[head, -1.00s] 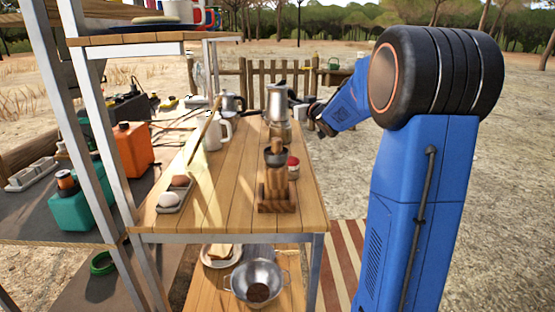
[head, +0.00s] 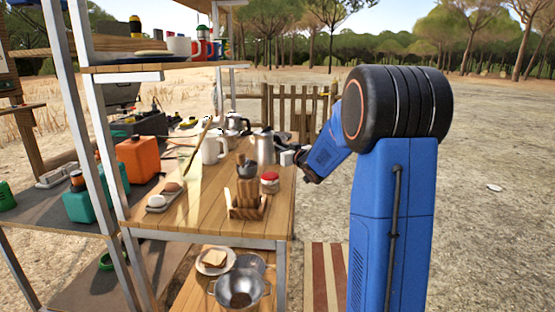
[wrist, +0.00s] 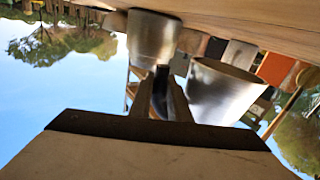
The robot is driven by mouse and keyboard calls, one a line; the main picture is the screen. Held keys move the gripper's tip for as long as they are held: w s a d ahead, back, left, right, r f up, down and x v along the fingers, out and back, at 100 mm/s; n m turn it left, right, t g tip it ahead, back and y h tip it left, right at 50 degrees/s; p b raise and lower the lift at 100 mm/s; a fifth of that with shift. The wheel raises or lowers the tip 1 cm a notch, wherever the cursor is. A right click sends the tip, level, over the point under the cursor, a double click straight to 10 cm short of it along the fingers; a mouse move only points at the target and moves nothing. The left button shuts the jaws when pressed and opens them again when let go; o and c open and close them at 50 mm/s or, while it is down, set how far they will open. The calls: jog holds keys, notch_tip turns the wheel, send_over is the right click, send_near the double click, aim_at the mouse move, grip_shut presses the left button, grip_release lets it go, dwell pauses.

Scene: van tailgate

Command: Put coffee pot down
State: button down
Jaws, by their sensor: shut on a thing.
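The coffee pot (head: 264,147) is silvery and upright at the right side of the wooden tabletop, left of my gripper (head: 290,157). The wrist view is upside down. There my gripper (wrist: 163,100) is shut on a dark handle (wrist: 161,78), with the pot's shiny tapered body (wrist: 225,92) beside the fingers. Another silvery cylinder (wrist: 153,38) shows near the tabletop. Whether the pot's base touches the table cannot be told.
A wooden holder (head: 244,203) and a red-lidded jar (head: 269,182) stand in front of the pot. A white mug (head: 213,149) and a kettle (head: 236,122) stand left and behind. A shelf (head: 155,66) overhangs the left side.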

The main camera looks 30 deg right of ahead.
jog(key=shift+f, duration=2.2)
jog(key=c, duration=1.7)
grip_release()
jog(key=shift+o, duration=0.2)
jog(key=shift+s, duration=0.2)
jog(key=s, duration=1.1)
jog(key=shift+s+d, duration=0.25)
jog(key=shift+s, duration=0.1)
